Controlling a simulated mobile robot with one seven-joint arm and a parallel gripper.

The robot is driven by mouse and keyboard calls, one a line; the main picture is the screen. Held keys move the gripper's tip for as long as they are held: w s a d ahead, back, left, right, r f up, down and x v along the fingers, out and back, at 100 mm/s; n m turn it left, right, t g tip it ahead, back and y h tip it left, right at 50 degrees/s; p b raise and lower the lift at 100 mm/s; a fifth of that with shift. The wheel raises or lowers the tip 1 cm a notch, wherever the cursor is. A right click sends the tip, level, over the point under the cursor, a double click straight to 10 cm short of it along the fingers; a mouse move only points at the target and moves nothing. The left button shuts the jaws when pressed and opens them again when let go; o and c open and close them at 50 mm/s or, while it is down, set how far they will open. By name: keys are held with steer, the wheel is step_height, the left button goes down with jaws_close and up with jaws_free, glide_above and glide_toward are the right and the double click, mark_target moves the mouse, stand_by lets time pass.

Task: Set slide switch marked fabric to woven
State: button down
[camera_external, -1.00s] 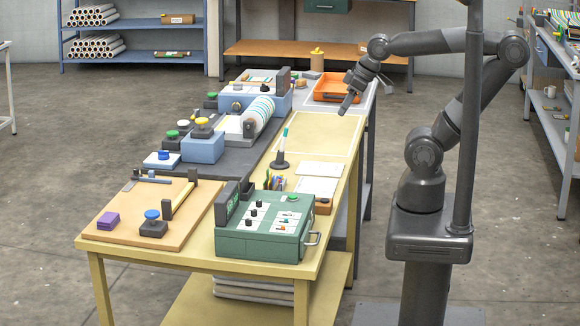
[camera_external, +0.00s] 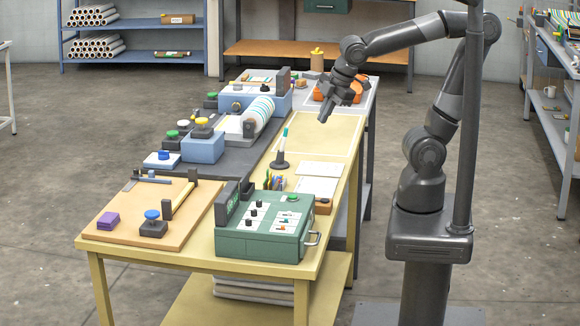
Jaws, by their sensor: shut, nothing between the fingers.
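A green control box (camera_external: 258,248) stands at the near end of the yellow table. Its top carries several black knobs (camera_external: 252,216), white label plates and a small green button (camera_external: 290,198). Small coloured controls (camera_external: 287,222) sit on the right plate. The lettering is too small to read, so I cannot tell which control is the fabric switch or how it is set. My gripper (camera_external: 327,117) is shut and empty. It is in the air over the far part of the table, in front of the orange tray in the picture and well away from the box.
A striped roll press (camera_external: 258,115) stands at the back left of the table. The yellow outlined area (camera_external: 318,134) is clear.

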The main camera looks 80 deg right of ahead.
mark_target(288, 230)
steer(key=s+a+f+n, duration=0.1)
steer(key=a+f+n, duration=0.1)
steer(key=a+n, duration=0.6)
steer(key=s+a+f+n, duration=0.2)
steer(key=a+f+n, duration=0.1)
steer(key=a+n, duration=0.6)
steer(key=s+a+f+n, duration=0.2)
steer(key=a+n, duration=0.6)
steer(key=a, duration=0.7)
steer(key=shift+f+n, duration=0.4)
steer(key=shift+f, duration=0.35)
steer(key=shift+d, duration=0.1)
steer(key=x, duration=0.3)
steer(key=w+x, duration=0.1)
steer(key=x, duration=0.3)
steer(key=w+r+x, duration=0.1)
steer(key=x, duration=0.3)
steer(key=shift+w+f, duration=0.1)
steer(key=shift+w, duration=0.55)
steer(key=shift+w, duration=0.1)
